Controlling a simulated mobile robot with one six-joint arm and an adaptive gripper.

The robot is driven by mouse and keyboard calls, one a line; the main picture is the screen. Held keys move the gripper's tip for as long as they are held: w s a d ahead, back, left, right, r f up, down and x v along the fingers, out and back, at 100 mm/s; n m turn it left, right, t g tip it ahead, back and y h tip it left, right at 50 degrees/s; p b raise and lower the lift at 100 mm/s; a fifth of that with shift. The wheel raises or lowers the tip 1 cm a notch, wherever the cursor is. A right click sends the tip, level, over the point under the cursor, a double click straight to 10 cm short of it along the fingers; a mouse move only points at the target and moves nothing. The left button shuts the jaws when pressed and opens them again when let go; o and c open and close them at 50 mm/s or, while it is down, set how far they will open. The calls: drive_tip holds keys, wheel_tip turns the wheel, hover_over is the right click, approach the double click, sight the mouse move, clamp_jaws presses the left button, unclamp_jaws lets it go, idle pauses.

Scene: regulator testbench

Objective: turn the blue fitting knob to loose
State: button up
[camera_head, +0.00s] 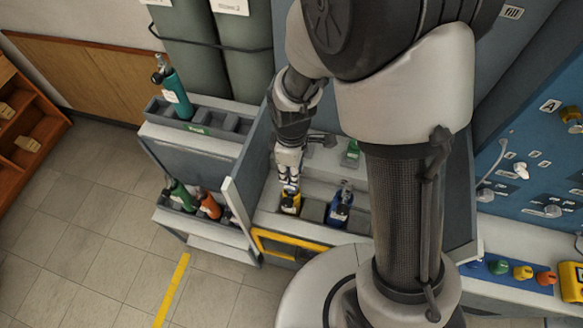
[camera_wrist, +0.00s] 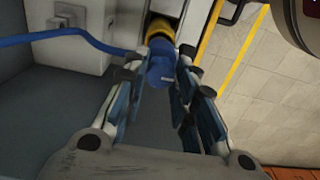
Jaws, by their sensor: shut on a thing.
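The blue fitting knob (camera_wrist: 161,72) shows in the wrist view, in line with a yellow part (camera_wrist: 160,27) behind it. My gripper (camera_wrist: 170,60) has a finger on each side of the knob and is shut on it. In the head view, my gripper (camera_head: 289,185) points down just above a yellow-topped item (camera_head: 291,205) in the bench tray. The knob is hidden by the gripper there. No loose or tight mark on the knob can be made out.
A blue hose (camera_wrist: 75,35) runs left of the knob in the wrist view. A blue bottle (camera_head: 340,207) stands right of the yellow item. A side rack (camera_head: 190,147) holds a teal bottle (camera_head: 174,92). Tiled floor (camera_head: 110,215) is free at left.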

idle(0.3)
drive_tip(key=o, duration=1.1)
drive_tip(key=shift+r, duration=0.1)
wheel_tip(320, 180, up, 12)
